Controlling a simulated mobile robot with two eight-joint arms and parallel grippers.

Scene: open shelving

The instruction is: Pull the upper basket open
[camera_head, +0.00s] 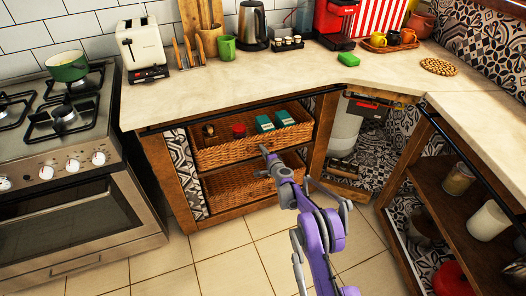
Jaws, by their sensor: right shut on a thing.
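The upper basket (222,155) is a brown wicker drawer in the open shelf under the counter. It holds two teal-and-white boxes (264,123), a red item (239,131) and a dark item at its left. It appears slightly forward of the shelf frame. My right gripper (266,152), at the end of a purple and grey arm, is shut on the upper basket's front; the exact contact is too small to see. The lower basket (232,188) sits below, partly hidden behind my right gripper. My left gripper is not in view.
A steel stove (85,200) stands at the left. The counter (210,90) above holds a toaster, kettle and green mug. An open shelf unit (440,195) with jars stands at the right. The tiled floor (220,262) before the baskets is clear apart from my arm.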

